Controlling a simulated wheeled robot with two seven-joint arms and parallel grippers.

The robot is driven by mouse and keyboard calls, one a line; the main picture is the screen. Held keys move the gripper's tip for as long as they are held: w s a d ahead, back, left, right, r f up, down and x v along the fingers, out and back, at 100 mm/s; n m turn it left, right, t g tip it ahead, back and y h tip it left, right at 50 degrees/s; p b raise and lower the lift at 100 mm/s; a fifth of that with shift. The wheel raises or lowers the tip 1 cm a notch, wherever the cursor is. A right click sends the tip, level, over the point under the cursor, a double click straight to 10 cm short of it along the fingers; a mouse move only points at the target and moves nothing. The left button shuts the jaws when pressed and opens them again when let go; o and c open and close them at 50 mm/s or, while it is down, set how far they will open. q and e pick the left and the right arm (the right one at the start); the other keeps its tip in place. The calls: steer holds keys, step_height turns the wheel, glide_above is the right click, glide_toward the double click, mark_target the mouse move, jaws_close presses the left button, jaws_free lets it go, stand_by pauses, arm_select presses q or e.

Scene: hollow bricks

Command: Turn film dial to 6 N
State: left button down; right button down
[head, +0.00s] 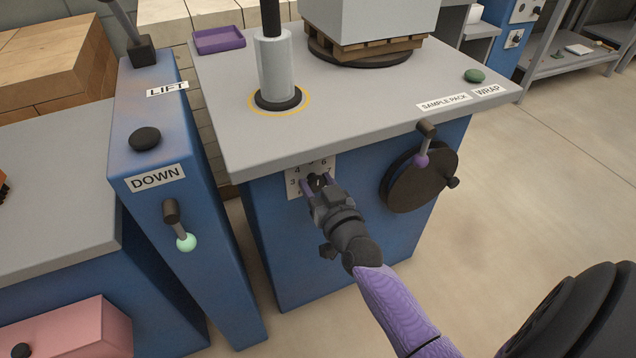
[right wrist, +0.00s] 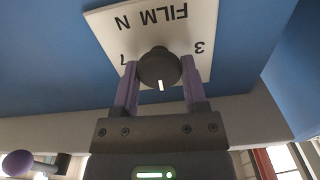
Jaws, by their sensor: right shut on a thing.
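The film dial (right wrist: 158,68) is a round black knob with a white pointer line, on a white plate (right wrist: 110,30) marked FILM N, upside down in the right wrist view. A 3 and a 7 show at the plate's sides there. The pointer faces away from the FILM N lettering, toward the side of the plate hidden by my gripper. In the head view the plate (head: 294,190) shows 3, 4 and 6 around the dial. My right gripper (head: 316,183) is shut on the dial, a purple finger on each side; it also shows in the right wrist view (right wrist: 159,85). My left gripper is out of view.
The plate is on a blue cabinet under a grey top (head: 350,100). A dark crank wheel (head: 415,185) sticks out right of the dial. A blue post with LIFT and DOWN labels (head: 155,178) and a green-tipped lever (head: 186,242) stands left. Floor to the right is clear.

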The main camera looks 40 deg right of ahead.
steer(key=shift+m+p, duration=0.4)
steer(key=shift+m, duration=0.7)
steer(key=shift+m+p, duration=0.3)
steer(key=shift+m, duration=0.9)
steer(key=shift+d+m, duration=0.1)
steer(key=shift+m, duration=0.9)
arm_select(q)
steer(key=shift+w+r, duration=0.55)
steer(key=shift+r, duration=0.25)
arm_select(e)
steer(key=shift+f+m, duration=0.1)
steer(key=shift+m, duration=0.5)
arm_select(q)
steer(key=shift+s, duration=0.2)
arm_select(e)
steer(key=shift+m, duration=0.3)
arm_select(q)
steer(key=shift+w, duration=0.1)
arm_select(e)
steer(key=c, duration=0.5)
jaws_free()
steer(key=o, duration=0.3)
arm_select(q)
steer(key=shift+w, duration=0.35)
